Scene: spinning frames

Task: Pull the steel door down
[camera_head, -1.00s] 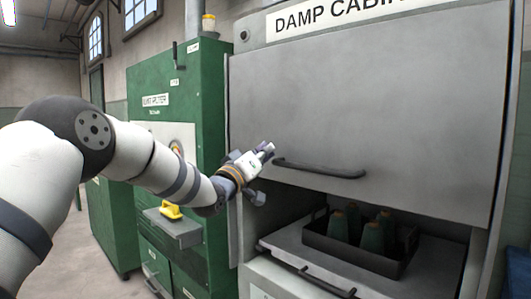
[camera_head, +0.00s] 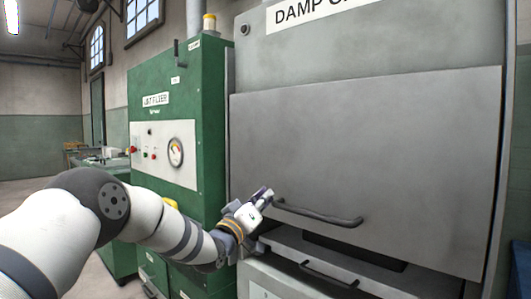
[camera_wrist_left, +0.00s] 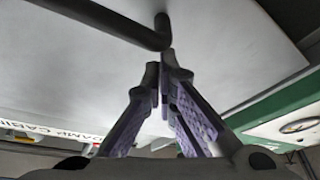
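The grey steel door (camera_head: 370,150) of the damp cabinet hangs partly lowered, its lower edge just above the shelf at the opening. Its dark bar handle (camera_head: 318,214) runs along the lower part and also shows in the left wrist view (camera_wrist_left: 110,22). My left gripper (camera_head: 265,193) is at the handle's left end, against the door face. In the left wrist view its fingers (camera_wrist_left: 160,68) are close together, with their tips at the bend of the handle. I see no bar between the fingers. My right gripper is out of view.
A pull-out shelf with its own dark handle (camera_head: 330,277) sits below the door, its tray mostly hidden. A green machine (camera_head: 180,100) with a gauge panel stands close on the left, near my left arm.

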